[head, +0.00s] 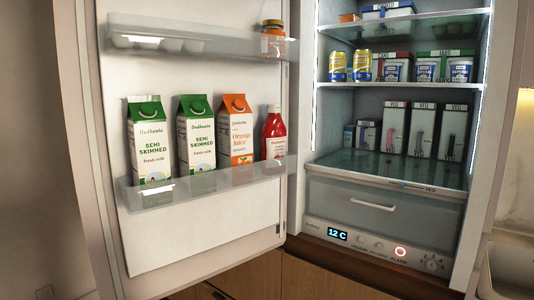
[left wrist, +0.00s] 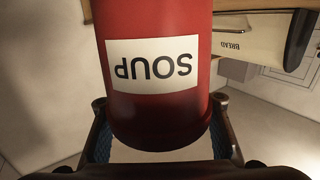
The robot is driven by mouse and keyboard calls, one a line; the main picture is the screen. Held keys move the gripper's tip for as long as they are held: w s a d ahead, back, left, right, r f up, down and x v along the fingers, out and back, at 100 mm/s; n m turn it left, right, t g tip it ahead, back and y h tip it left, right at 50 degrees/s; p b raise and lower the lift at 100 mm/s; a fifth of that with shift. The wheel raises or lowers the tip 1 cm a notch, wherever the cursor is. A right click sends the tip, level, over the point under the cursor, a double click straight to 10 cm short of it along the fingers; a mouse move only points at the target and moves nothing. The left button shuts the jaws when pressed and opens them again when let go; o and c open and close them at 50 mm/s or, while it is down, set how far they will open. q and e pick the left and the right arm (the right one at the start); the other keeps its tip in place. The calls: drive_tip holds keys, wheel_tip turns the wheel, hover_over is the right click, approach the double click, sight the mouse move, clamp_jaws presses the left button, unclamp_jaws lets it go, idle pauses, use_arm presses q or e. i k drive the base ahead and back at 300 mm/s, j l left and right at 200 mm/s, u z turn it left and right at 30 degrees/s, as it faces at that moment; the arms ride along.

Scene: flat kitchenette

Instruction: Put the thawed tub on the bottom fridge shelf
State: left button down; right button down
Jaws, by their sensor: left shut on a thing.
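A red tub (left wrist: 155,108) with a white label reading SOUP fills the middle of the left wrist view. The label appears upside down there. My left gripper (left wrist: 160,125) is shut on the tub, with a dark finger on each side. In the head view the fridge is open. Its bottom shelf (head: 385,169) is a glass plate above the drawer. Boxes marked VEG (head: 424,130) and smaller cartons stand along its back, and its front strip is bare. Neither gripper nor the tub shows in the head view. My right gripper is not in view.
The open fridge door (head: 190,80) stands at the left, with cartons and a red bottle (head: 274,132) in its rack. The middle shelf (head: 405,84) holds cans and tubs. A bread bin (left wrist: 240,35) shows in the wrist view.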

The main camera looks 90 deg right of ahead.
sight(416, 169)
drive_tip(key=z, duration=3.45)
